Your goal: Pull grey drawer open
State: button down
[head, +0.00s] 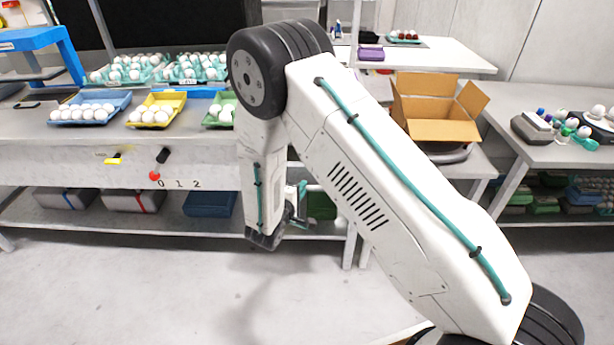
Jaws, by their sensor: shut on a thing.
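My arm reaches from the lower right over to the front of the long grey bench, and its wrist hangs down there. My gripper (298,212) is small and partly hidden by the wrist. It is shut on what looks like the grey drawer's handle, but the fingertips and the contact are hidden. The drawer front is mostly hidden behind my arm, and I cannot tell how far out it is.
Blue (90,108), yellow (157,109) and green (221,110) egg trays stand on the bench. A red knob (154,175) and a yellow switch (113,160) stick out of its front panel. An open cardboard box (432,130) stands at right. The floor (130,290) in front is clear.

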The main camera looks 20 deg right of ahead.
jog(key=s+a, duration=0.2)
jog(key=s, duration=0.6)
jog(key=s+a, duration=0.3)
jog(key=s, duration=0.5)
jog(key=shift+s+a, duration=0.25)
jog(key=shift+a, duration=0.05)
jog(key=c, duration=1.5)
grip_release()
jog(key=shift+c, duration=0.2)
jog(key=shift+o, duration=0.2)
jog(key=v, duration=0.8)
jog(key=shift+d, duration=0.1)
